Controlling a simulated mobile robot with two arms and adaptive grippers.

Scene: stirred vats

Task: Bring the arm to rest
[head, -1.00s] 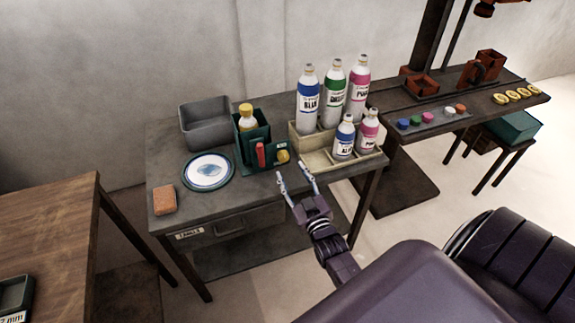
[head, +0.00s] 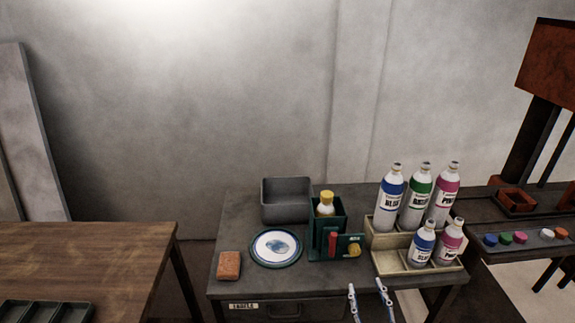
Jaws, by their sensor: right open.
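My right gripper (head: 370,290) shows at the bottom edge of the head view, with only its two fingers visible. The fingers are apart with nothing between them. They are in front of the grey table (head: 341,276), below the bottle rack (head: 390,268). The rest of my right arm is out of the frame. My left gripper is not in view.
The rack holds several labelled bottles. Left of it are a green caddy (head: 320,243) with a yellow-capped bottle (head: 326,205), a round dish (head: 262,261), a sponge (head: 229,266) and a grey bin (head: 287,217). A wooden table (head: 100,262) stands at the left.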

